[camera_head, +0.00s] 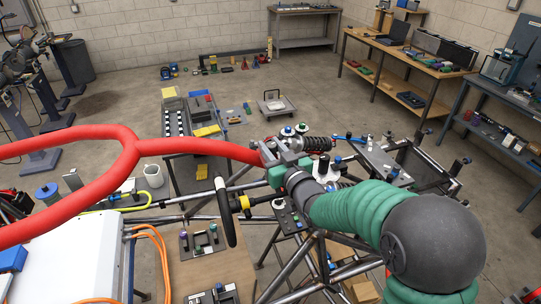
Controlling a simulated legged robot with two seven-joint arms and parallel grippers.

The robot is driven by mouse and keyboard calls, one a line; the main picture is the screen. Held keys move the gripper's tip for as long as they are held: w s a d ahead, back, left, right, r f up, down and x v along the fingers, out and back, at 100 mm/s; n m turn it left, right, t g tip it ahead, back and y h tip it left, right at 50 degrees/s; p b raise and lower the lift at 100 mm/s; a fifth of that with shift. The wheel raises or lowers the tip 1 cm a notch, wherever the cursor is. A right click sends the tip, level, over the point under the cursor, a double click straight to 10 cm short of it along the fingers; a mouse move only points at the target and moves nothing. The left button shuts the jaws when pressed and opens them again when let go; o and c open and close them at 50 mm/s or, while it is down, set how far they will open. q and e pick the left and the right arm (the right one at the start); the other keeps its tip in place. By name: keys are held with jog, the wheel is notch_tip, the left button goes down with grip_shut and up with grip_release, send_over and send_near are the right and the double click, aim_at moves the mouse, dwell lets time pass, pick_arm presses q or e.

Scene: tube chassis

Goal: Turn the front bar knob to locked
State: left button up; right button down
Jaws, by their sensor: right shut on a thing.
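The red tubular front bar (205,146) runs in from the left, forks, and ends at my right gripper. My right gripper (279,151), on the green-sleeved arm, has its grey jaws closed at the bar's right end. The jaws are shut on a small part there, which looks like the front bar knob; it is mostly hidden by the jaws, so its turned position cannot be read. My left gripper is not in view.
Chassis tubes and a grey plate with small parts (375,160) lie right. A white panel (75,255) with orange cables is at lower left. Workbenches (410,70) line the right wall.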

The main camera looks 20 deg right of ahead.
jog(key=n+y, duration=0.1)
jog(key=y, duration=0.1)
jog(key=shift+d+r+n+g+y, duration=0.1)
jog(key=shift+d+n+g+y, duration=0.05)
jog(key=shift+n+g+y, duration=0.2)
jog(key=shift+n+g+y+p, duration=0.25)
jog(key=shift+n+y+p, duration=0.25)
jog(key=shift+y, duration=0.25)
jog(key=n+g+y+p, duration=0.1)
jog(key=n+g+y, duration=0.1)
jog(key=y, duration=0.1)
jog(key=n+g+y+p, duration=0.1)
jog(key=n+y+p, duration=0.1)
jog(key=shift+w+r+n+g+y, duration=0.1)
jog(key=shift+n+g+y, duration=0.15)
jog(key=shift+g+y, duration=0.15)
jog(key=n+g+y+p, duration=0.1)
jog(key=n+g+y, duration=0.2)
jog(key=g, duration=0.1)
jog(key=shift+n+g+y, duration=0.7)
jog(key=shift+n+g, duration=0.5)
jog(key=shift+g, duration=0.4)
jog(key=shift+n+g, duration=0.3)
jog(key=shift+g, duration=0.2)
jog(key=c, duration=1.1)
grip_release()
